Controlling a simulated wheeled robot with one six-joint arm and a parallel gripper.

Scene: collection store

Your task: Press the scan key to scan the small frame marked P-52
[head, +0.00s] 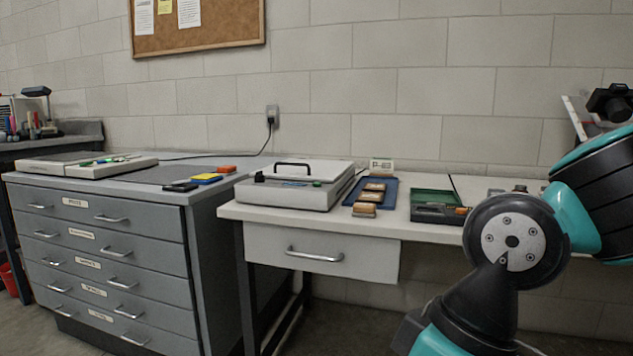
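A pale flatbed device (335,193), which looks like a scanner, stands on the white table with its lid down. The lid has a black handle (292,165). On its front edge are a dark blue patch and a small green spot (317,184) that may be a key; any lettering is too small to read. Several small brown frames (365,210) lie in a row on a blue tray (388,188) right of the device. A small card (381,165) stands behind them; its marking is not clearly legible. I cannot tell which frame is P-52. My gripper is out of view.
A green-lined dark box (433,195) stands right of the blue tray. My arm covers the table's right end. A grey drawer cabinet (110,235) at left carries another pale flat device (85,165) and small yellow, orange and black items. A wall socket (272,112) has a cord.

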